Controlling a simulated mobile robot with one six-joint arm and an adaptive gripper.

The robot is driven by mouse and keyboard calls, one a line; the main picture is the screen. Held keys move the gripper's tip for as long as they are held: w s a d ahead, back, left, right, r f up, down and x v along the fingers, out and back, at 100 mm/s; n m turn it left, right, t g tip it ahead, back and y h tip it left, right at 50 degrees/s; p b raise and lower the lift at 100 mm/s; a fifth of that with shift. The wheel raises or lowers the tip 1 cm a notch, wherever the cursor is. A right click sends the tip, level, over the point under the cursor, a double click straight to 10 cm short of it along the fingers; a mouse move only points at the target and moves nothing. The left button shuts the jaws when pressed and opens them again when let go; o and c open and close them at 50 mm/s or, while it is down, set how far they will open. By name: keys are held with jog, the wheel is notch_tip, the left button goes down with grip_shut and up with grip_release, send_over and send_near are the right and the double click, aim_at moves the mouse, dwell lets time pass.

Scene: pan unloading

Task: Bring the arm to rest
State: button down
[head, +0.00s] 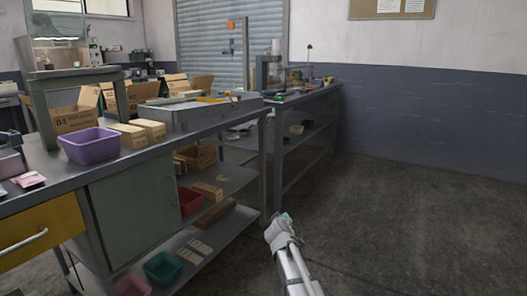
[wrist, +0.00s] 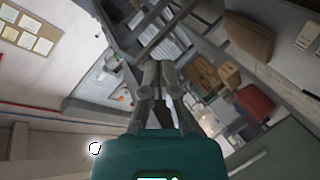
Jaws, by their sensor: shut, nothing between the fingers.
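My gripper (wrist: 158,70) shows in the wrist view with its two grey fingers side by side, shut and empty. Its teal body fills the bottom of that view. In the head view my grey-white arm (head: 287,250) stands at the lower middle, in front of the bench's right end and over the floor. The fingers cannot be made out there. Nothing is seen touching the arm or gripper.
A long metal workbench (head: 130,168) on the left bears a purple bin (head: 90,146), cardboard boxes and a grey tray (head: 185,115). The floor (head: 420,220) to the right is clear.

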jog(key=s+d+f+m+g+p, duration=0.1)
jog(key=s+d+f+m+g, duration=0.3)
jog(key=s, duration=0.4)
jog(key=s+d+f+m+g, duration=0.25)
jog(key=s+d, duration=0.25)
jog(key=s, duration=0.3)
jog(key=s+f+m+g+y+p, duration=0.25)
jog(key=s+g, duration=0.45)
jog(key=s, duration=1.1)
notch_tip(320, 180, up, 37)
jog(key=n+p, duration=0.1)
jog(key=p, duration=3.5)
jog(key=shift+w+p, duration=0.15)
jog(key=shift+p, duration=0.25)
jog(key=shift+y, duration=0.25)
